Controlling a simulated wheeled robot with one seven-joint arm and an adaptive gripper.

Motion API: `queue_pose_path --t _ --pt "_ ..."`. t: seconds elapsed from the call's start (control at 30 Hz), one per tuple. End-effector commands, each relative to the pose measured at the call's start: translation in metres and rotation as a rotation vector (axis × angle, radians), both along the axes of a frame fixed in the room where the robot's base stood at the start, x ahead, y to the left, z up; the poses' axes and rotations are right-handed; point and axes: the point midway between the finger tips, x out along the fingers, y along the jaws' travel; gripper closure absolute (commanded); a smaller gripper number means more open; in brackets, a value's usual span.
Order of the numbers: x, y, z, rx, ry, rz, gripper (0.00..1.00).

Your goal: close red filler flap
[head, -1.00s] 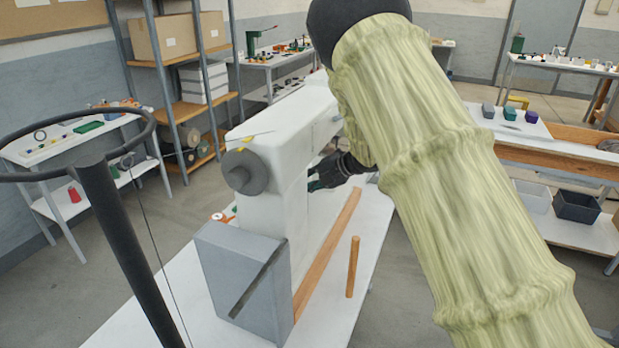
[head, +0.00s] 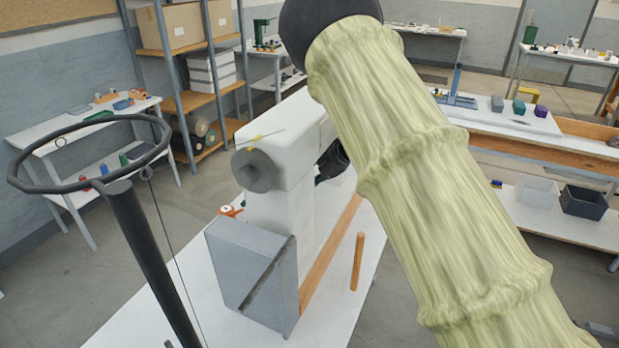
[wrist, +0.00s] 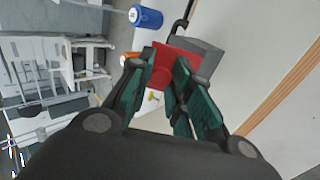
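The red flap (wrist: 161,62) shows in the wrist view, just beyond and between my fingertips. It stands against a grey box (wrist: 203,52), and I cannot tell its exact angle. My gripper (wrist: 158,80) has its teal fingers apart with nothing visibly held between them; whether a finger touches the flap is unclear. The dark end of my arm (head: 333,160) shows only partly beside the press. My fingers and the red flap are hidden there.
A black ring on a post (head: 130,225) rises at left. In the wrist view a blue cylinder (wrist: 147,17) lies beyond the flap.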

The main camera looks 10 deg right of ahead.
Motion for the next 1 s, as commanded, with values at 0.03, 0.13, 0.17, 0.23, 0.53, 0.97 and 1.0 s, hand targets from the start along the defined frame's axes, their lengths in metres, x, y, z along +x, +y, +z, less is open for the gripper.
queue_pose_path --t 0.03,0.13,0.17,0.23,0.53,0.97,1.0 --pt "0.0 0.0 0.0 0.0 0.0 0.0 0.66" --pt "0.0 -0.001 0.0 0.0 0.0 0.0 0.59" --pt "0.0 -0.001 0.0 0.0 0.0 0.0 0.59" --pt "0.0 -0.001 0.0 0.0 0.001 -0.001 0.59" --pt "-0.001 -0.003 -0.003 0.021 -0.013 -0.001 0.59" --pt "-0.008 -0.014 -0.006 0.214 -0.141 -0.003 0.59" --pt "-0.009 -0.015 -0.005 0.233 -0.154 -0.002 0.59"
